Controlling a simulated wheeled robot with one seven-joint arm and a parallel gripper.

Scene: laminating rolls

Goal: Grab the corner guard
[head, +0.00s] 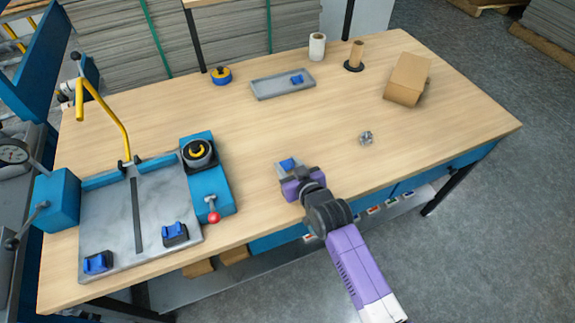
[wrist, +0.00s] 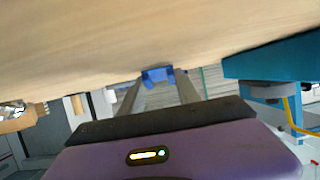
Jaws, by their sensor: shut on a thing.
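A small blue corner guard (head: 287,163) is between the fingertips of my gripper (head: 288,168), over the front middle of the wooden table. In the wrist view the blue corner guard (wrist: 158,75) sits at the far end of the two grey fingers of my gripper (wrist: 159,79), which are shut on it. The fingers hide its sides. I cannot tell whether it touches the tabletop. Another blue piece of similar look (head: 297,79) lies in the grey tray (head: 268,90) at the back.
To the left stands a blue fixture with a grey plate (head: 115,220) bearing two blue pieces, and a red-knobbed unit (head: 207,185). A small metallic part (head: 366,138) and a cardboard box (head: 407,80) lie to the right. Rolls (head: 317,47) stand behind. The table's middle is clear.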

